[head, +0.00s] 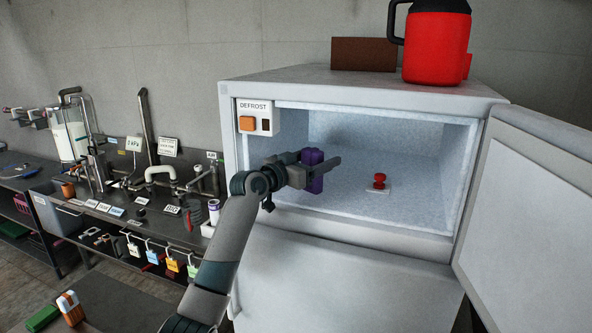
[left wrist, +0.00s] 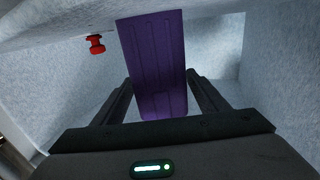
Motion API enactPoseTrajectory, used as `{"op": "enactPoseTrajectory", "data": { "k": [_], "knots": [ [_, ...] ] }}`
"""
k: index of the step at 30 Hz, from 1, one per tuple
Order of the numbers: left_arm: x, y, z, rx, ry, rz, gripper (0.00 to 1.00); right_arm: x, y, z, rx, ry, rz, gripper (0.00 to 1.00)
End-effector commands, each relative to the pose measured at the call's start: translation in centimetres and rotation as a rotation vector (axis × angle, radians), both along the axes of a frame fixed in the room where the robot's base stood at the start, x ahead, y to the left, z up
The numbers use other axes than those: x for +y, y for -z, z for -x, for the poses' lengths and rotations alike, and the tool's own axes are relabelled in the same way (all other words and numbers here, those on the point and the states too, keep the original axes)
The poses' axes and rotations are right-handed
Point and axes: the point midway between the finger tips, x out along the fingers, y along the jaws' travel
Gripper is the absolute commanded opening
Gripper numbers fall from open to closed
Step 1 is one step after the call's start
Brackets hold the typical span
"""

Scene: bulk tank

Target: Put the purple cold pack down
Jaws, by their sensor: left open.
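The purple cold pack (head: 313,157) is upright inside the open white freezer compartment (head: 345,125), towards its left side. My left gripper (head: 325,165) reaches in from the left with its jaws around the pack. In the left wrist view the purple cold pack (left wrist: 153,60) stands between two spread fingers, with a gap showing beside the right finger. The gripper is open. Part of the pack is hidden behind the fingers, and I cannot tell whether its lower end touches the freezer floor. My right gripper is not in view.
A red knob (head: 379,181) on a pale base sits on the freezer floor, right of the pack. The open freezer door (head: 530,190) stands at the right. A red jug (head: 436,45) and a brown box (head: 363,54) stand on top. The freezer's right half is mostly clear.

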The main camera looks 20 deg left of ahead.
Motion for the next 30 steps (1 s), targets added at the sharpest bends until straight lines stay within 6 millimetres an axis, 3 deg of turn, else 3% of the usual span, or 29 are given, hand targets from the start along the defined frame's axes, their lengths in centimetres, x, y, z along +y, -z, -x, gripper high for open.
{"op": "enactPoseTrajectory", "data": {
  "k": [18,30],
  "knots": [
    [3.9,0.1,8.6,-0.001,-0.001,-0.003,0.67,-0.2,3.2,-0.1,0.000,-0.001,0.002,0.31],
    [4.3,0.0,9.4,0.000,0.000,-0.001,0.67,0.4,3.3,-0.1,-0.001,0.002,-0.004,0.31]
  ]
}}
